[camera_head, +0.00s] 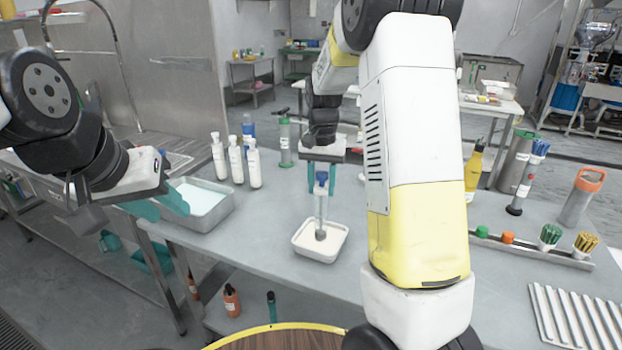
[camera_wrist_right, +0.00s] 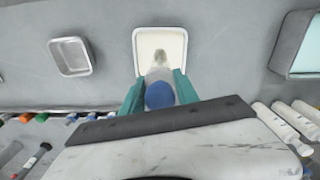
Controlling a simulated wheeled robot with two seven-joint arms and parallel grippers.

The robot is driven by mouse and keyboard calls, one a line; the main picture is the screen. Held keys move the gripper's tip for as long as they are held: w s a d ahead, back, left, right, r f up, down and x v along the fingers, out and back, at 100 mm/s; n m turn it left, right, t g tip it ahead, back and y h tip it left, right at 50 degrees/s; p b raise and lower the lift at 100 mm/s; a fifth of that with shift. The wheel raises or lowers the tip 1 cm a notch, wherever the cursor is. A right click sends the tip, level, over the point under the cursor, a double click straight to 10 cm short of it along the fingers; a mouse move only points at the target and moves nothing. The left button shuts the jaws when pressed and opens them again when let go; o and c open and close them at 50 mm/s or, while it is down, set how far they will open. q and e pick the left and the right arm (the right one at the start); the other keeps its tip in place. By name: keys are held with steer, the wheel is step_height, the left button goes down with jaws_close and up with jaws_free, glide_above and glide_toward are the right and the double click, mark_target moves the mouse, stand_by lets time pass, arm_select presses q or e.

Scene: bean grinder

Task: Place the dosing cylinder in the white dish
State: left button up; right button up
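The dosing cylinder (camera_head: 321,207) is a clear tube with a blue cap and a dark grey foot. It stands about upright with its foot in the white dish (camera_head: 301,248), a shallow square dish with pale contents.
A metal tray with pale liquid (camera_head: 222,207) and several white bottles (camera_head: 236,160) stand left of the dish. A rack of brushes and caps (camera_head: 530,250) is at the right. In the right wrist view an empty metal dish (camera_wrist_right: 72,57) sits apart. Bench around the white dish is clear.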

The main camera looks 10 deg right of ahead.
steer(key=o, duration=0.4)
steer(key=shift+c, duration=0.2)
steer(key=shift+r, duration=0.1)
step_height(320, 180, up, 11)
steer(key=shift+r, duration=0.1)
steer(key=shift+s+r, duration=0.2)
steer(key=shift+r, duration=0.4)
steer(key=s+a+r+n+t+y, duration=0.1)
steer(key=s+n+t, duration=0.4)
steer(key=s, duration=1.9)
steer(key=shift+a+r+t+y, duration=0.25)
steer(key=shift+a+t+y, duration=0.35)
